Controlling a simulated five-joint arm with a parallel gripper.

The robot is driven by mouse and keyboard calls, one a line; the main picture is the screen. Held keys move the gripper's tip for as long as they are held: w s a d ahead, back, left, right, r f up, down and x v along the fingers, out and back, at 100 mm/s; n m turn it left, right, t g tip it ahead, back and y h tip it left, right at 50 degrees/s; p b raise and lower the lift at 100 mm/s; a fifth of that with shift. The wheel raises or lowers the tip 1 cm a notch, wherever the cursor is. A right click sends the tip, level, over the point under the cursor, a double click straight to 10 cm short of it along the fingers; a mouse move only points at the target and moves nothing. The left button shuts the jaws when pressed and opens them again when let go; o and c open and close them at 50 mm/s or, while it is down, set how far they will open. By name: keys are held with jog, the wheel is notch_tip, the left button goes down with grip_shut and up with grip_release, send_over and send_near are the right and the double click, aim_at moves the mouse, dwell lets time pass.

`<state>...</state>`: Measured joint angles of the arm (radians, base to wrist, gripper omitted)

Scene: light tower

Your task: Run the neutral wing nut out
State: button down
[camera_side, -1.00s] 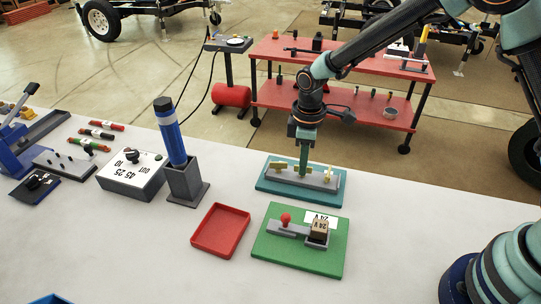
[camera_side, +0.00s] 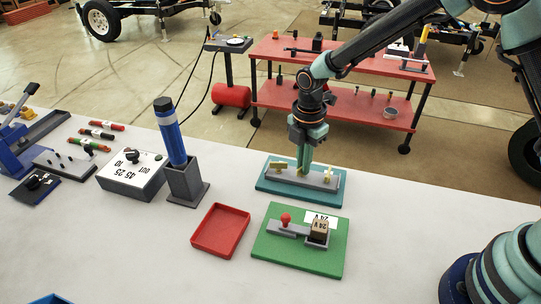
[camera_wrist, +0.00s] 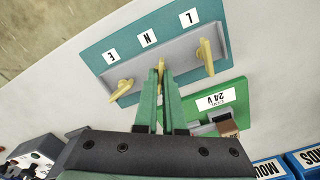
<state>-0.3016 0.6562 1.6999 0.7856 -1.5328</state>
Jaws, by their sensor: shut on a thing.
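The teal terminal board (camera_side: 262,186) carries a grey bar (camera_wrist: 184,52) with the labels E (camera_wrist: 111,57), N (camera_wrist: 145,38) and L (camera_wrist: 189,18). A yellow wing nut stands at the E end (camera_wrist: 121,88) and another at the L end (camera_wrist: 205,55). My gripper (camera_wrist: 161,66) points down at the middle of the bar, by the N label, with its green fingers close together. It is shut on the neutral wing nut, mostly hidden between the fingertips. In the side view my gripper (camera_side: 304,170) stands between the two outer wing nuts.
A green board (camera_side: 272,254) with a red knob and a 24 V block lies in front of the terminal board. A red tray (camera_side: 220,231) is beside it. A grey holder (camera_side: 186,182) with a tall blue cylinder stands to the left.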

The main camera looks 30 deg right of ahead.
jog(key=n, duration=0.4)
jog(key=shift+d+f+n, duration=0.15)
jog(key=shift+f+n, duration=0.1)
jog(key=shift+n, duration=0.15)
dwell(0.4)
jog(key=c, duration=1)
grip_release()
jog(key=shift+s, duration=0.15)
notch_tip(320, 180, up, 13)
jog(key=shift+w+f, duration=0.15)
jog(key=shift+w, duration=0.1)
